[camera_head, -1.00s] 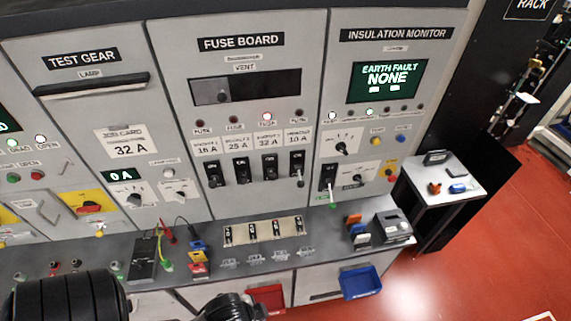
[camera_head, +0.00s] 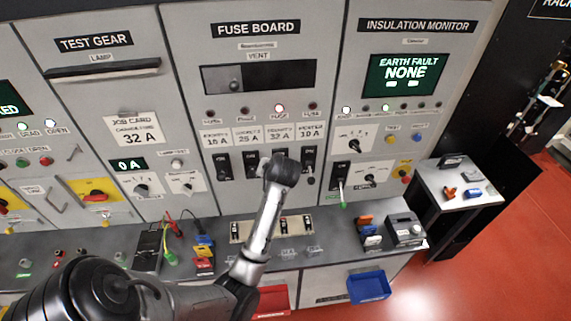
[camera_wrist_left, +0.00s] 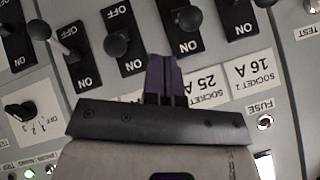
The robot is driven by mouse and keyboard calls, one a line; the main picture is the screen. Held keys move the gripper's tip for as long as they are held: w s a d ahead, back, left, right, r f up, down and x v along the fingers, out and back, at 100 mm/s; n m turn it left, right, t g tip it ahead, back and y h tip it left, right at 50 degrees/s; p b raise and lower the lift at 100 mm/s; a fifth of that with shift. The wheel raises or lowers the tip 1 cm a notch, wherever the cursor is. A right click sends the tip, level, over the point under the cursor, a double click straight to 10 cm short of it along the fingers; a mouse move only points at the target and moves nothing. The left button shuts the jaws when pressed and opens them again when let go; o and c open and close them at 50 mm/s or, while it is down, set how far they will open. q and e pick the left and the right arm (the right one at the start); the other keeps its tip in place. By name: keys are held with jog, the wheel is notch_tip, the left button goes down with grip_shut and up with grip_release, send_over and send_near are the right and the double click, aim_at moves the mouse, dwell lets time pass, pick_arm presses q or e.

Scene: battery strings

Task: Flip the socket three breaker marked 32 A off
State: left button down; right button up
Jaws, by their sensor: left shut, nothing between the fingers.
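The fuse board (camera_head: 263,135) has a row of black breakers below labels 16 A, 25 A, 32 A (camera_head: 280,135) and 10 A. In the head view my left wrist covers most of the socket three breaker, and my left fingers are hidden. In the left wrist view, upside down, the socket three breaker (camera_wrist_left: 131,60) has its knob left of my left gripper (camera_wrist_left: 164,60). The lever's exact position is hard to tell. My right gripper is not visible.
The 10 A breaker (camera_head: 308,160) stands right beside the 32 A one. A job card (camera_head: 134,128) reads 32 A.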

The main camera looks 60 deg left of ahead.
pick_arm(q)
jog(key=w+a+r+n+g+h+b, duration=0.25)
jog(key=w+a+r+n, duration=0.2)
jog(key=a, duration=0.25)
jog(key=w+d+r+h, duration=0.1)
jog(key=w+r, duration=0.1)
jog(key=w+d+r+h+b, duration=0.1)
jog(key=w+r+h, duration=0.1)
jog(key=w+d+r+h, duration=0.1)
jog(key=w+r+h, duration=0.1)
jog(key=shift+w+d+r+b, duration=0.1)
jog(key=shift+w+r+b, duration=0.05)
jog(key=shift+r+b, duration=0.2)
jog(key=shift+s+f+p, duration=0.45)
jog(key=shift+f+p, duration=0.35)
jog(key=shift+f, duration=1.4)
jog(key=shift+s+f+p, duration=0.45)
jog(key=shift+f+p, duration=0.3)
jog(key=shift+f, duration=1.45)
jog(key=shift+s+f+p, duration=0.45)
jog(key=shift+f+p, duration=0.35)
jog(key=shift+f, duration=1.4)
